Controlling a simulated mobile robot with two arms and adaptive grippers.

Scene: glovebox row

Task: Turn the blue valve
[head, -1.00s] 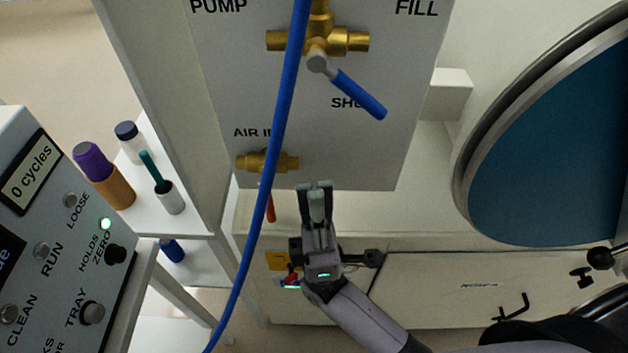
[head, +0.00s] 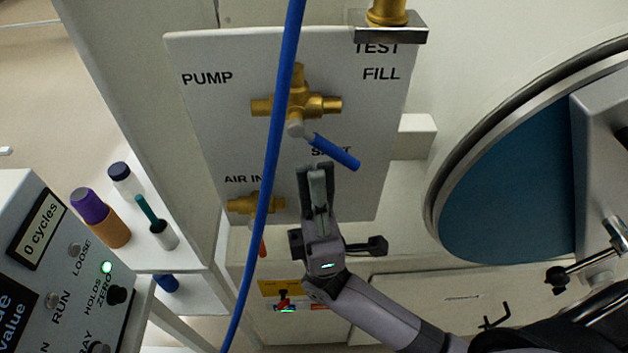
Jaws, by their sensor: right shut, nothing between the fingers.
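The blue valve's handle (head: 334,152) slants down to the right from a brass valve body (head: 298,104) on the grey panel (head: 222,120). Its tip lies over the "SHUT" label and partly covers it. My right gripper (head: 315,172) is shut and empty. It appears just below the handle in the picture, apart from it as far as I can see, pointing up toward it. How far it stands in front of the panel is hard to tell. My left gripper is not in view.
A blue hose (head: 273,150) hangs across the panel, left of my right gripper. A smaller brass valve (head: 256,204) with a red handle sits at "AIR IN". A round blue port (head: 510,180) is on the right. Bottles (head: 104,218) and a control box (head: 50,265) stand at left.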

